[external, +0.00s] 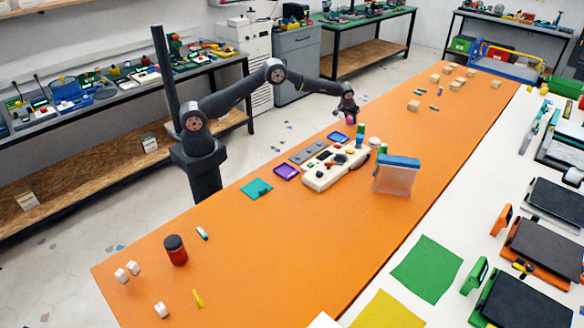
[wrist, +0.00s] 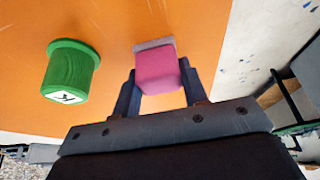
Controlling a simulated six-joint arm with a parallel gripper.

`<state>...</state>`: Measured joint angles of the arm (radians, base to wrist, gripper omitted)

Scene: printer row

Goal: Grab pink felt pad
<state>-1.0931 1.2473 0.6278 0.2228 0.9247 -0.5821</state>
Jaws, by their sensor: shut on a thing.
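The pink felt pad (wrist: 157,71) is a small pink block with a greyish far edge, held between the two fingers of my gripper (wrist: 160,92) in the wrist view. In the external view my gripper (external: 349,114) is above the far left side of the orange table, and the pink pad (external: 351,121) shows as a small spot at its tip. The fingers are shut on the pad. Whether the pad touches the table is hard to tell.
A green cylinder (wrist: 72,70) stands left of my gripper in the wrist view. In the external view, a blue tray (external: 338,137), a cream device (external: 335,166) and a blue-lidded clear box (external: 397,176) are nearby. The orange table (external: 250,235) has free room in front.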

